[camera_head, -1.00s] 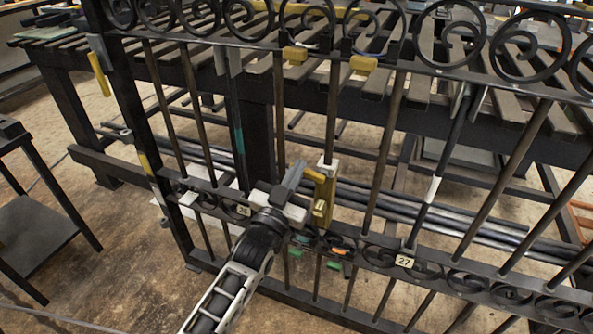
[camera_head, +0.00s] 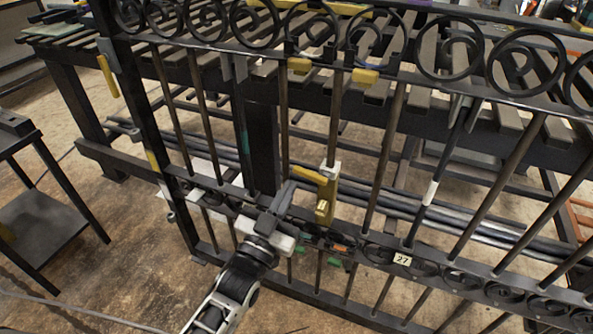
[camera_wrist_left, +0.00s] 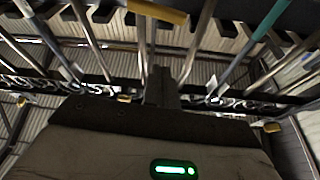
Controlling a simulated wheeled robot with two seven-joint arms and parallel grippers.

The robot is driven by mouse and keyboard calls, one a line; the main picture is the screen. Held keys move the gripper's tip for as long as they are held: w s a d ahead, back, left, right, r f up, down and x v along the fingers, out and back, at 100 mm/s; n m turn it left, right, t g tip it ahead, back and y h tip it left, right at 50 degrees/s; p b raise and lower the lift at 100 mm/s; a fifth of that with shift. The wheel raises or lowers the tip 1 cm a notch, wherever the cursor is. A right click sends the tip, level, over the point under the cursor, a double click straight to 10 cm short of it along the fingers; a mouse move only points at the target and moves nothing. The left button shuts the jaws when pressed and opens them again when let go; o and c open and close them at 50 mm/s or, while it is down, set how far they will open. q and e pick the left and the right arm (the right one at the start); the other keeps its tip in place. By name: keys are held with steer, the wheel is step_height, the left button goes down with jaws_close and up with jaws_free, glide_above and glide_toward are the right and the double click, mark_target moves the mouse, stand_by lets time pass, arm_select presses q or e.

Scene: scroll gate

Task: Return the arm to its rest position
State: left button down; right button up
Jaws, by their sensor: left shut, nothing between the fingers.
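My left gripper (camera_head: 282,200) comes up from the bottom of the head view, in front of the gate's lower rail. Its fingers are together and hold nothing. A yellow clamp (camera_head: 325,192) sits on a gate bar just right of the fingertips; in the head view they look close, and I cannot tell the exact gap. The left wrist view shows the shut fingers (camera_wrist_left: 161,88) pointing at the gate bars. My right gripper does not show.
The dark scroll gate (camera_head: 400,165) with upright bars fills the middle and right. A tag reading 27 (camera_head: 402,259) is on its lower rail. A slatted workbench (camera_head: 60,40) stands behind. A small dark side table (camera_head: 40,225) is at left. The floor between is open.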

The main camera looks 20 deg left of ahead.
arm_select(q)
steer(key=s+d+f+g+p, duration=0.1)
steer(key=s+g+p, duration=0.3)
steer(key=s, duration=0.4)
steer(key=s+d+f+g+h+p, duration=0.1)
steer(key=s+d+f+g+p, duration=0.1)
steer(key=s+d+g+p, duration=0.2)
steer(key=s+g, duration=0.3)
steer(key=s, duration=0.1)
steer(key=shift+s+n+h, duration=0.3)
steer(key=shift+s, duration=0.1)
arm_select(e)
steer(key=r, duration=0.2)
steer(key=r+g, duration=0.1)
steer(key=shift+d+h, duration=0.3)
